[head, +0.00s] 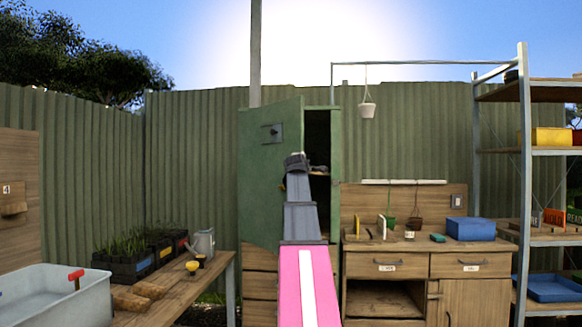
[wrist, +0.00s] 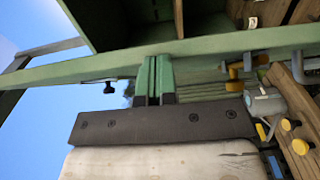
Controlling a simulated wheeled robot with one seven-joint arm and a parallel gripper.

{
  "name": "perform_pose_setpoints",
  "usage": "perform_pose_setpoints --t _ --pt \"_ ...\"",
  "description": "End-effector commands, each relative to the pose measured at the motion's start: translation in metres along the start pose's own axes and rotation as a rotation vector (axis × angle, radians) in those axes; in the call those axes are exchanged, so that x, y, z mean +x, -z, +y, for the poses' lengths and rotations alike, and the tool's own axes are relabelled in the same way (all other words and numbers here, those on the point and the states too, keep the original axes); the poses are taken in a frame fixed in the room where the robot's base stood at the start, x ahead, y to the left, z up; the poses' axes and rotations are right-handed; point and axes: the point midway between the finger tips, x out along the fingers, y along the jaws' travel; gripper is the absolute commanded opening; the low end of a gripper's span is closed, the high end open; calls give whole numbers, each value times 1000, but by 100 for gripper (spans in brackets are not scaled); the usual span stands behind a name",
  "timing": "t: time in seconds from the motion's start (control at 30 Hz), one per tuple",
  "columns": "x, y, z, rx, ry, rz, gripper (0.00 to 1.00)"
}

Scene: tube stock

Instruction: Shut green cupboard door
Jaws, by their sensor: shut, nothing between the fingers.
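The green cupboard (head: 334,150) stands against the fence in the head view. Its green door (head: 262,185), with a small dark handle plate (head: 272,132), stands partly open to the left of a dark gap. My gripper (head: 297,160) is at the door's right edge by this gap, partly hidden by my arm. In the wrist view, turned on its side, my gripper (wrist: 154,72) has its fingers together and empty. The tips meet a long green edge (wrist: 225,50) that looks like the door's; contact is unclear. Cupboard shelves (wrist: 215,14) show beyond it.
A wooden bench (head: 180,290) with planters, a watering can (head: 203,243) and a grey basin (head: 55,292) is at left. A wooden cabinet (head: 400,265) with a blue box (head: 470,229) stands right of the cupboard. A metal rack (head: 523,180) is at far right.

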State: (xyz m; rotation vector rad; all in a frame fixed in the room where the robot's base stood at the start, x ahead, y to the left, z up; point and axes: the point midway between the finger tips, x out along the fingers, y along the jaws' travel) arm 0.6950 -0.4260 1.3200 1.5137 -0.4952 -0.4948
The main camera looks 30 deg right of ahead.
Motion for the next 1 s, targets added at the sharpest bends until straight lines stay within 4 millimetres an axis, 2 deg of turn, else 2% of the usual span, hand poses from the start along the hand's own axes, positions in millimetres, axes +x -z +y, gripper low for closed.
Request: perform_pose_setpoints --t 0.27,0.47,0.6,0.8,1.0 --pt "54 -44 2 1 1 -5 0" --pt "117 -83 3 1 1 -5 0" --pt "167 -108 3 1 2 -4 0" --pt "227 -129 2 0 1 -3 0" --pt "264 -138 1 0 0 -2 0"
